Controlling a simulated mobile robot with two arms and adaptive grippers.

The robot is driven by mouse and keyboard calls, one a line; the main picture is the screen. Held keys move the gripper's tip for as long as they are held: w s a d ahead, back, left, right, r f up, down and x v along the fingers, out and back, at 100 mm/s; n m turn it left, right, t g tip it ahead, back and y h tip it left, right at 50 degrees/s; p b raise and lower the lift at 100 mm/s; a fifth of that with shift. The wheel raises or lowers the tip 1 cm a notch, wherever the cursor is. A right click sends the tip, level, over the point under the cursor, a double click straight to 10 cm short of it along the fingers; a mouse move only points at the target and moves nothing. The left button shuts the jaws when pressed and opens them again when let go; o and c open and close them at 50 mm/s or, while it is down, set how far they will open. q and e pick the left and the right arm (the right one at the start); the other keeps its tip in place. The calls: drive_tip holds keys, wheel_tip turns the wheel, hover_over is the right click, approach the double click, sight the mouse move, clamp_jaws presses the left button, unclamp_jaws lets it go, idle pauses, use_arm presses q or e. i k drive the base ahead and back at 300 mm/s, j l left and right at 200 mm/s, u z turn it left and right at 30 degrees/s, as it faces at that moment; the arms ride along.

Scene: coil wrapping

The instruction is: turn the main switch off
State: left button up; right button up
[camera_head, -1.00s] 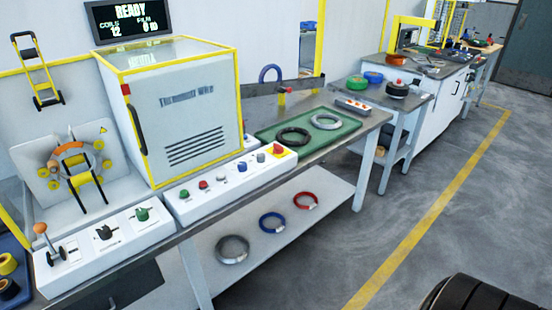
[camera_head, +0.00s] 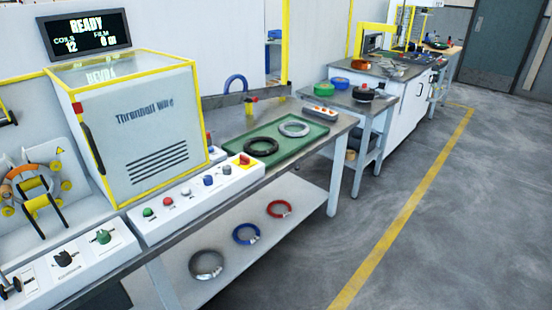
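The white wrapping machine (camera_head: 150,128) with yellow edges stands on the bench at left, its door closed. Its front control strip (camera_head: 150,232) carries a green button (camera_head: 148,212), a red button (camera_head: 167,201), blue knobs (camera_head: 208,180) and a red control on a yellow plate (camera_head: 241,160). A panel further left has a black rotary knob (camera_head: 65,259) and a green rotary knob (camera_head: 103,237). No label that I can read marks the main switch. The display (camera_head: 84,35) reads READY, with COILS 12. Neither gripper is in view.
A green tray (camera_head: 265,148) with a black and a grey coil lies on the bench. Grey, blue and red coils lie on the shelf (camera_head: 287,192) below. A side table (camera_head: 352,103) stands to the right. The floor (camera_head: 420,215) at right is clear.

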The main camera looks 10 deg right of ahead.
sight(244, 160)
drive_tip(key=i+l+u, duration=0.1)
drive_tip(key=u, duration=0.35)
drive_tip(key=i+l+u, duration=0.2)
drive_tip(key=u, duration=0.25)
